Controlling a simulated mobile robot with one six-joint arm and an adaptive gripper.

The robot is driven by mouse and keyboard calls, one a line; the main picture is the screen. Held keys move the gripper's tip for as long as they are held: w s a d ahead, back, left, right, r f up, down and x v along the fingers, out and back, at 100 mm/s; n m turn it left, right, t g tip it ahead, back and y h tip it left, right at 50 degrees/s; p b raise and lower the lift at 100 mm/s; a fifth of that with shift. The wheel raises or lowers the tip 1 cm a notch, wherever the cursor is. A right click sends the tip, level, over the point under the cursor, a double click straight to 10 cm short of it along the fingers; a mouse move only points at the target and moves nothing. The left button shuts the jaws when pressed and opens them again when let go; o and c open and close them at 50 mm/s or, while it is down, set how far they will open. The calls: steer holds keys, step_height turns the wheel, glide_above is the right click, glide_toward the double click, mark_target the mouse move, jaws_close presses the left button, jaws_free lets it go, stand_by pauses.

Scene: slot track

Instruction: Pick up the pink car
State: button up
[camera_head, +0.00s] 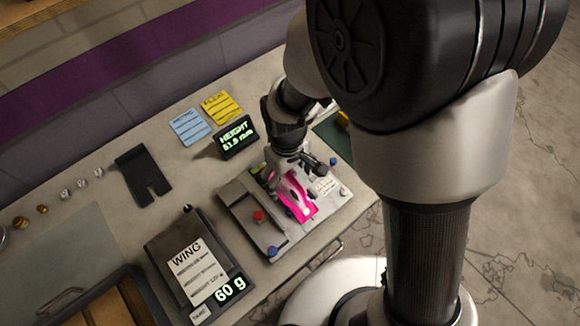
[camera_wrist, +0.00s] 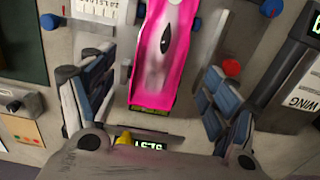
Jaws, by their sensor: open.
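The pink car (camera_head: 297,196) has a white pattern and sits on a grey fixture (camera_head: 235,205) on the bench. My gripper (camera_head: 292,172) is just above the car's far end in the head view. In the wrist view the car (camera_wrist: 160,55) runs from the top edge down toward the space between my fingers. My gripper (camera_wrist: 150,98) is open, with one finger on each side of the car's lower end. The fingers look apart from the car. The car's top end is cut off in the wrist view.
The fixture carries a red knob (camera_head: 258,215) and blue knobs (camera_head: 272,251). A height display (camera_head: 236,136) stands behind it. A black bracket (camera_head: 142,175) lies farther back.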

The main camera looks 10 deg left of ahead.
mark_target(287, 186)
step_height(287, 186, down, 6)
steer(key=shift+b, duration=1.05)
steer(key=shift+c, duration=0.4)
steer(key=c, duration=1.3)
steer(key=shift+r, duration=0.15)
